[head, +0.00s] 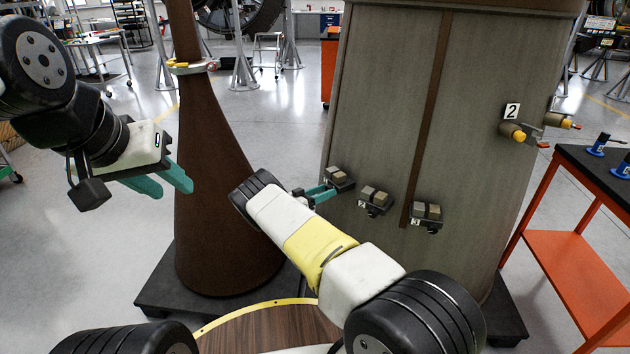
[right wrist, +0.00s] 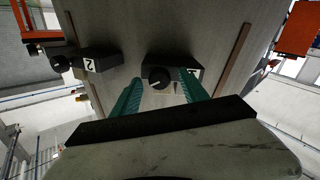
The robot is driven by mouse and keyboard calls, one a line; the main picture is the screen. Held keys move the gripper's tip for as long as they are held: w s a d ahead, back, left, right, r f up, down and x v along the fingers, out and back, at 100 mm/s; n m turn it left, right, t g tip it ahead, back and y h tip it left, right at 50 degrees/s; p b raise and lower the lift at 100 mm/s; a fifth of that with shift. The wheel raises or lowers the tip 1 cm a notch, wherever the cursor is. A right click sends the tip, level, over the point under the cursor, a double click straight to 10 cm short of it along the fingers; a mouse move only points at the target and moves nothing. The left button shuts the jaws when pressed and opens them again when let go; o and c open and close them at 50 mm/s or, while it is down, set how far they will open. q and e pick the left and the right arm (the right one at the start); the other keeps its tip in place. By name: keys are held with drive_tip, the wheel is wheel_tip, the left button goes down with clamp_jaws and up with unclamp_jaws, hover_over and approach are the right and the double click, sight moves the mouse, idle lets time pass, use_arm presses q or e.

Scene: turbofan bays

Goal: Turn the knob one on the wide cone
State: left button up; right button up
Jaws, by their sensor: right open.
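The wide cone (head: 400,95) is the large grey-brown tapered body on the right in the head view. Several small dark boxes sit low on its face, and the leftmost is beside my right gripper (head: 318,193). In the right wrist view, a round black knob (right wrist: 158,78) with a white line stands on a dark box (right wrist: 184,72) with a partly hidden label. My right gripper's teal fingers (right wrist: 160,86) are open around the knob, one to each side; contact cannot be told. My left gripper (head: 174,189) is open and empty, away from the wide cone.
A neighbouring box (right wrist: 98,62) marked 2 is left in the right wrist view. A narrow brown cone (head: 222,200) stands left of the wide cone. An orange cart (head: 575,270) is at the right. Yellow-ended fittings (head: 513,132) stick out of the cone's upper right.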

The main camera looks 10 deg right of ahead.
drive_tip(key=shift+w+d, duration=0.15)
drive_tip(key=shift+d, duration=0.15)
clamp_jaws()
drive_tip(key=shift+n, duration=0.3)
